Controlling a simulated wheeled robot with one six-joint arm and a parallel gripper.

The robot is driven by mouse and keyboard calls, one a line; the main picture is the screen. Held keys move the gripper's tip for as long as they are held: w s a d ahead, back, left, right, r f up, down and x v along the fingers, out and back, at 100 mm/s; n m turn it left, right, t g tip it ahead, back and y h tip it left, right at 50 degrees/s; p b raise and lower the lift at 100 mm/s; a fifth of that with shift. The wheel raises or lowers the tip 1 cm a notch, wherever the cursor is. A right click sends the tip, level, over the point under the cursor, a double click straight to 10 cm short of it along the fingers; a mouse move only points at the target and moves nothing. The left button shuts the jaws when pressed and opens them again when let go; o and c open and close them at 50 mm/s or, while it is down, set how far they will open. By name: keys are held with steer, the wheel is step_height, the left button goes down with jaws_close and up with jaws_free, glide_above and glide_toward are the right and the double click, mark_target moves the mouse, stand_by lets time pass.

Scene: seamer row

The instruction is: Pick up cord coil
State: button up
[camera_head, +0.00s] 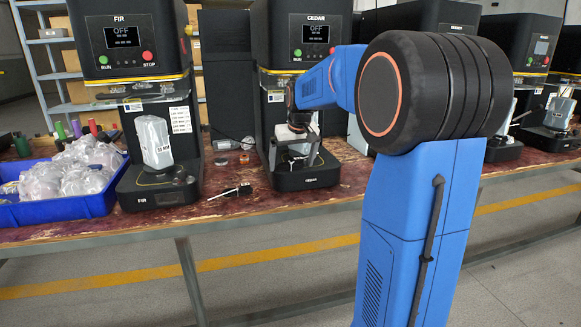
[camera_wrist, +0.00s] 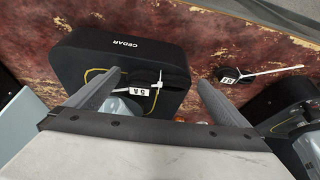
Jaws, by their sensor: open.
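A black cord coil (camera_wrist: 142,82) with a white tag reading 5A and a white tie lies on the dark base of the CEDAR machine (camera_wrist: 85,60) in the wrist view. My gripper (camera_wrist: 158,79) is open, with one finger on each side of this coil; the coil sits closer to the left finger. I cannot tell the height of the fingers above it. A second black coil (camera_wrist: 229,75), tagged and with a white tie, lies on the table right of the fingers. It also shows in the head view (camera_head: 231,192), left of CEDAR's base.
The FIR machine (camera_head: 130,40) stands left of the CEDAR machine (camera_head: 300,30). A blue bin (camera_head: 60,212) of clear bags is at far left. More machines (camera_head: 525,45) stand at right. The worn red tabletop (camera_head: 215,207) has bare room along its front edge.

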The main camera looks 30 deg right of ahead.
steer(key=shift+f, duration=0.15)
steer(key=shift+c, duration=0.3)
steer(key=c, duration=1)
steer(key=shift+c, duration=0.2)
